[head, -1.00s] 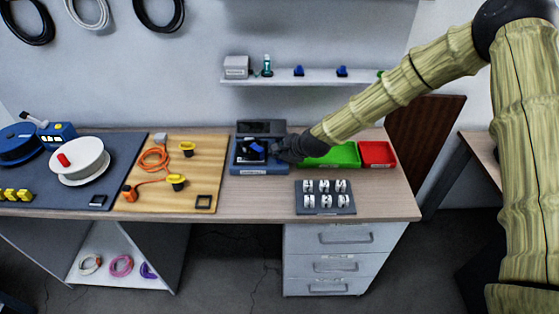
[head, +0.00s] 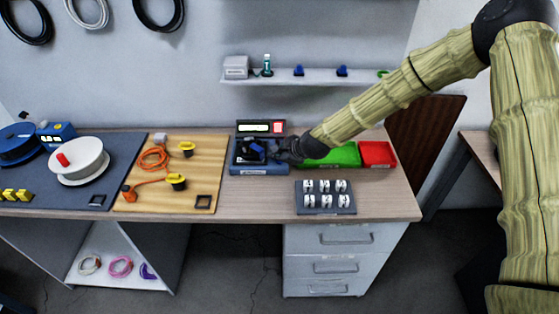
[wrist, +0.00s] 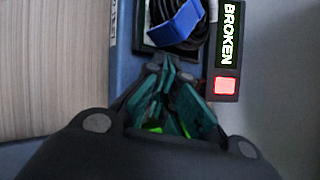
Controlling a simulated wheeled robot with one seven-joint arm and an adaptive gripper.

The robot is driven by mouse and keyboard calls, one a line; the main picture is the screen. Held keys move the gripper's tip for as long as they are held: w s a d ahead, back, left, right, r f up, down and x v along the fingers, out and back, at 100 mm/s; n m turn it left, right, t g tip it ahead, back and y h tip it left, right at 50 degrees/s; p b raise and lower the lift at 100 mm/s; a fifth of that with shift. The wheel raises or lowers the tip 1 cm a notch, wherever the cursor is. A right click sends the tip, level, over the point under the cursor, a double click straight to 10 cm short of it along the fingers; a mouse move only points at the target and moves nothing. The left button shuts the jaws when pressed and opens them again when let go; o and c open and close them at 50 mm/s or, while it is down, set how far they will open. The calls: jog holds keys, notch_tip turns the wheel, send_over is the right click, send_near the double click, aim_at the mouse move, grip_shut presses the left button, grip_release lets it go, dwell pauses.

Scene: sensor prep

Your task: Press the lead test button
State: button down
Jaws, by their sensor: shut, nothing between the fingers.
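The blue lead tester (head: 261,170) stands at the back of the bench. Its raised panel has a lit display (head: 257,128) and a lit red lamp (head: 279,127). In the wrist view the display (wrist: 230,35) reads "BROKEN" beside the glowing red lamp (wrist: 224,86). A coiled black lead with a blue band (wrist: 174,24) lies in the tester's recess. My gripper (head: 277,151) is shut and empty at the tester's right side; its fingertips (wrist: 166,70) are low over the tester beside the lead. I cannot make out the test button; the fingers may hide it.
A green bin (head: 340,155) and a red bin (head: 377,154) are just right of my gripper. A dark tray (head: 326,211) with several white parts lies in front. A wooden board (head: 209,170) with an orange lead is at left. A shelf (head: 320,77) hangs above.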

aim_at(278, 162)
jog(key=shift+r, duration=0.1)
jog(key=shift+r+p, duration=0.45)
jog(key=shift+r, duration=0.3)
notch_tip(278, 162, up, 5)
jog(key=p, duration=0.2)
jog(key=shift+p, duration=0.35)
dwell(0.9)
